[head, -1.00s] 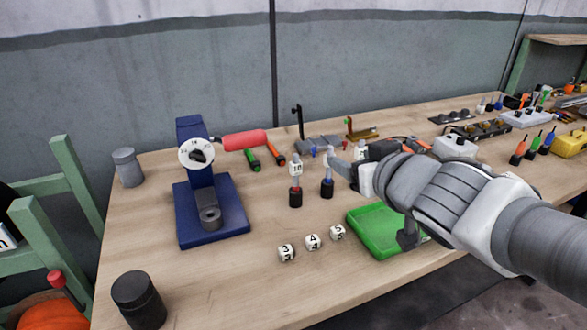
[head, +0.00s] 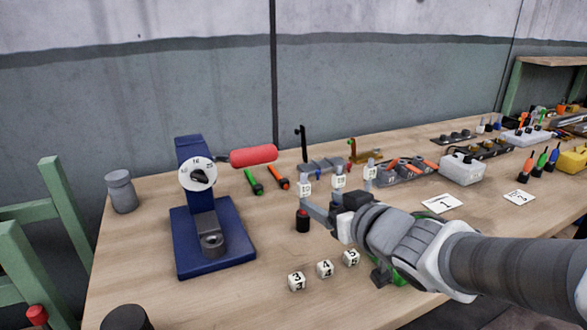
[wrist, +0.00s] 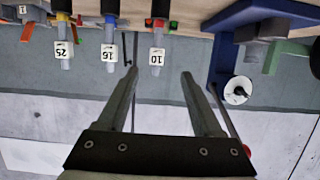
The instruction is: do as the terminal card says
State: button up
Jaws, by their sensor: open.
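A grey lug with a white "10" tag (head: 305,188) stands upright over a red-topped black holder (head: 303,222). Lugs tagged "16" (head: 340,181) and "25" (head: 370,172) stand to its right, their bases hidden by my arm. My gripper (wrist: 158,74) is open and empty. In the inverted wrist view, the "10" lug (wrist: 157,57) appears between the fingertips but beyond them. The "16" lug (wrist: 109,53) and "25" lug (wrist: 62,50) are to the left. A blue press (head: 212,240) with a white dial (head: 198,174) and red handle (head: 254,156) stands left. No terminal card is identifiable.
Numbered white cubes (head: 325,268) lie in front of my gripper. Cards "1" (head: 442,204) and "2" (head: 519,197) lie right. A grey canister (head: 121,191) and black canister (head: 127,318) stand left.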

aim_at(304, 191)
jog(key=p+x, duration=0.3)
jog(key=x, duration=0.1)
jog(key=shift+w+r+p, duration=0.1)
jog(key=shift+r+p, duration=0.15)
jog(key=shift+p, duration=0.15)
jog(key=p, duration=0.2)
jog(key=w+p, duration=0.1)
jog(key=p, duration=0.1)
jog(key=shift+w+a+f, duration=0.1)
jog(key=shift+a+f, duration=0.15)
jog(key=shift+f+p+x, duration=0.25)
jog(key=shift+p+x, duration=0.1)
jog(key=shift+x, duration=1)
jog(key=shift+d+x, duration=0.15)
jog(key=shift+x, duration=1.15)
jog(key=shift+d+x, duration=0.15)
jog(key=shift+x, duration=1.1)
jog(key=shift+w+r, duration=0.1)
jog(key=shift+r, duration=0.05)
jog(key=shift+c, duration=0.3)
grip_shut()
